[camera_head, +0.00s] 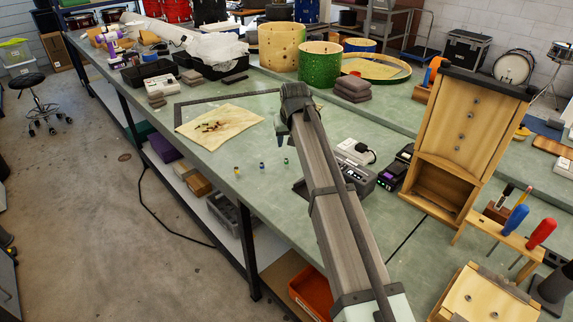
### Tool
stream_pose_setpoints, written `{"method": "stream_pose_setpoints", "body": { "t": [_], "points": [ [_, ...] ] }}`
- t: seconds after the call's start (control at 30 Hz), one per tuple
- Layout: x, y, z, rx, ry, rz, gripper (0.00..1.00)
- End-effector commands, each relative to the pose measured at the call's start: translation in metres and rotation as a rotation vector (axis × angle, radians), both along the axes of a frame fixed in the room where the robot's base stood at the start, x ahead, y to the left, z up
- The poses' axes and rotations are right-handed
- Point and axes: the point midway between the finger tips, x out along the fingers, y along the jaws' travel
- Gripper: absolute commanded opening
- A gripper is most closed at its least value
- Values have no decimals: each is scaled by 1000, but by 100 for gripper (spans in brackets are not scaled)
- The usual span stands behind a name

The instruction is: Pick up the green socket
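The green socket (286,161) is a tiny piece standing on the green bench top, just left of my arm. A blue-marked socket (262,166) stands to its left, and a yellow-marked one (237,170) farther left, the three in a spaced row. My arm reaches from the lower right up past the right side of the row. Nothing visible touches the green socket.
A tan cloth (245,121) with small bits lies behind the row. A grey device (360,178) sits right of my arm, near a wooden cabinet (462,135). Drum shells (320,64) stand farther back. The bench top around the sockets is clear; its front edge is to the left.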

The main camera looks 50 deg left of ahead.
Motion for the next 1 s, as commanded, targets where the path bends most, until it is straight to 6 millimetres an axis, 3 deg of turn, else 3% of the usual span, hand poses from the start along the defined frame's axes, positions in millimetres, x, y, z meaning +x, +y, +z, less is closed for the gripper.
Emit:
{"method": "stream_pose_setpoints", "body": {
  "t": [0.33, 0.67, 1.0],
  "points": [
    [12, 19, -54, 0, 0, -1, 48],
    [15, 24, -73, 2, 1, -1, 48],
    [22, 33, -112, 2, 1, -1, 48]
  ]
}}
